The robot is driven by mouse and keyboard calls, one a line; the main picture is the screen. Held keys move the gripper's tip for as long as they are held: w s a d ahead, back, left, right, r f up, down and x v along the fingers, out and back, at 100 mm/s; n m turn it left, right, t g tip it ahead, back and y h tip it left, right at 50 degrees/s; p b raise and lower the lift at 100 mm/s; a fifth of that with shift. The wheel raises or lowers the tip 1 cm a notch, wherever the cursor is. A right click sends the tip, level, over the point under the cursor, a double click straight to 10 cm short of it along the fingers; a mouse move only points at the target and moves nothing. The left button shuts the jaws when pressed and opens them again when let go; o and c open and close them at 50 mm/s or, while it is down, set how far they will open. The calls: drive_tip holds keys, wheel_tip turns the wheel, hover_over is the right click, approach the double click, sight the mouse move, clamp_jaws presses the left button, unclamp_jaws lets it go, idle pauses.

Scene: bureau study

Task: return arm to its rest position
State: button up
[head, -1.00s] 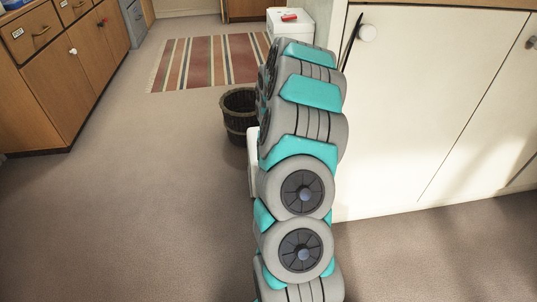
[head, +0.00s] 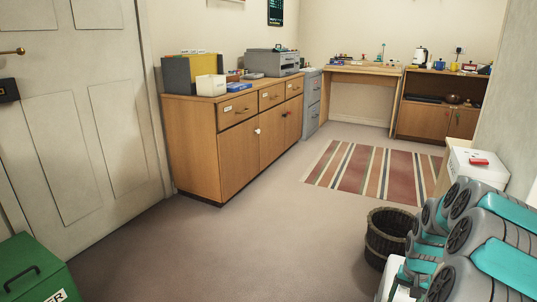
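My arm, grey with teal bands, shows folded at the lower right of the head view. Its links overlap one another and run off the right and bottom edges. I cannot make out my gripper or its fingertips; they are hidden behind the links or outside the picture.
A wooden cabinet (head: 205,150), a striped rug (head: 372,172) and a green bin (head: 35,272) surround clear floor (head: 255,245).

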drive_tip(key=s+a+r+n+p, duration=0.1)
drive_tip(key=s+a+r, duration=0.2)
drive_tip(key=a+r, duration=0.25)
drive_tip(key=s+a+r+n, duration=0.2)
drive_tip(key=s+a+r, duration=0.1)
drive_tip(key=a+r, duration=0.3)
drive_tip(key=s+a+r+n+p, duration=0.1)
drive_tip(key=s+a+r, duration=0.2)
drive_tip(key=a+r, duration=0.3)
drive_tip(key=s+a+r+n, duration=0.1)
drive_tip(key=s+a+r, duration=0.1)
drive_tip(key=s, duration=0.5)
drive_tip(key=s+a+r+n+g+p, duration=0.1)
drive_tip(key=s+a, duration=0.4)
drive_tip(key=s, duration=0.2)
drive_tip(key=s+a+r+n+p, duration=0.1)
drive_tip(key=s+a+r, duration=0.1)
drive_tip(key=s, duration=0.5)
drive_tip(key=shift+a+r+g, duration=0.3)
drive_tip(key=shift+a+g, duration=0.1)
drive_tip(key=shift+a, duration=0.5)
